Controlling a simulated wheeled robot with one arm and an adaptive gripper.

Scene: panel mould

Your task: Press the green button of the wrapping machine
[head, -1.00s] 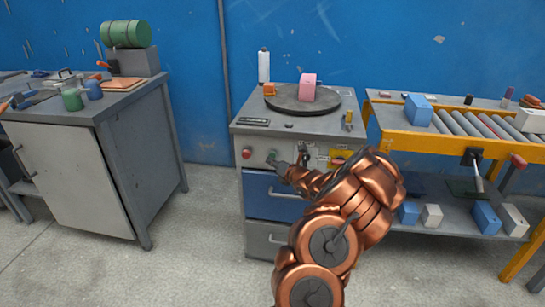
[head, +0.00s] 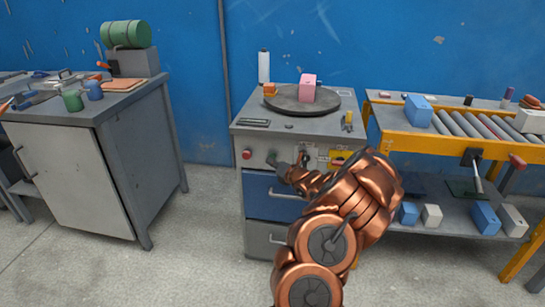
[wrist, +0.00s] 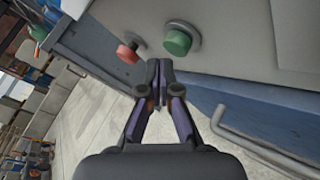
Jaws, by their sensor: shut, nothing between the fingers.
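The wrapping machine (head: 262,137) is a grey cabinet with a round dark turntable (head: 290,106) on top. Its green button (head: 271,158) is on the front panel, right of a red button (head: 247,154). In the wrist view the green button (wrist: 178,42) is round on a grey collar, and the red button (wrist: 128,52) is to its left. My gripper (wrist: 160,64) is shut and empty, with its fingertips in front of the panel just below and left of the green button in the picture. I cannot tell whether they touch it. In the head view my gripper (head: 281,168) is beside the button.
A pink block (head: 307,88) stands on the turntable. A blue drawer with a handle (head: 280,196) is below the panel. A yellow-framed roller conveyor (head: 450,148) stands to the right. A grey workbench (head: 75,170) stands to the left, with bare floor between.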

